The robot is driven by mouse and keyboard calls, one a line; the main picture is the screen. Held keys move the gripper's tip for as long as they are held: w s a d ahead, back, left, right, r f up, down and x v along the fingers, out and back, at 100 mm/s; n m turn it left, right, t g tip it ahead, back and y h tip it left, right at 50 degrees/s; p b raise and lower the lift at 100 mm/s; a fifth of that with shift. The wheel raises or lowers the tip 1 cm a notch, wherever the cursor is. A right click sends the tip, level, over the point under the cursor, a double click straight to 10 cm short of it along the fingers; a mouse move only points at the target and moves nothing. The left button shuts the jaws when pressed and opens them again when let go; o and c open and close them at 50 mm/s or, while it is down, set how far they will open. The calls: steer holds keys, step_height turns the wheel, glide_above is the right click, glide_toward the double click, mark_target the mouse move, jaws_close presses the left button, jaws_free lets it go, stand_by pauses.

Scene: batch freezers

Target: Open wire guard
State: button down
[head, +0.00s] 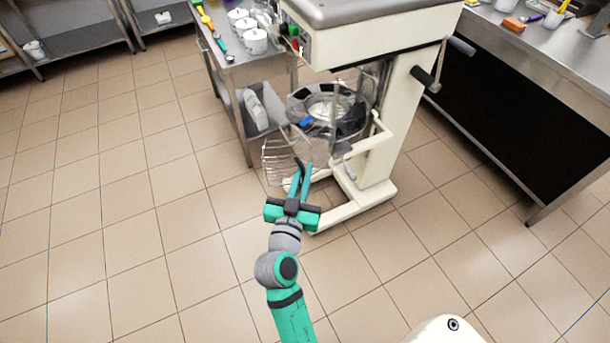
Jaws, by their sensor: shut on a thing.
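The wire guard (277,164) is a set of curved metal wires at the front left of a large cream floor-standing mixer (378,160). It stands out to the left of the steel bowl (322,140). My gripper (301,170) reaches up to the guard from below, its teal fingers at the guard's right part. It is shut on the wire guard; the exact contact point is small and partly covered by the fingers. The bowl's open top shows, with a blue item (306,121) at its rim.
A steel table (240,75) with white pots (255,41) and utensils stands left of the mixer. A steel counter (540,75) with a dark front is at the right. Shelving (80,32) is at the back left. The tiled floor (130,220) at left is clear.

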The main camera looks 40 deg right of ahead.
steer(key=shift+s+d, duration=0.1)
stand_by(0.3)
steer(key=c, duration=1.9)
jaws_free()
steer(key=shift+o, duration=0.2)
steer(key=v, duration=1.1)
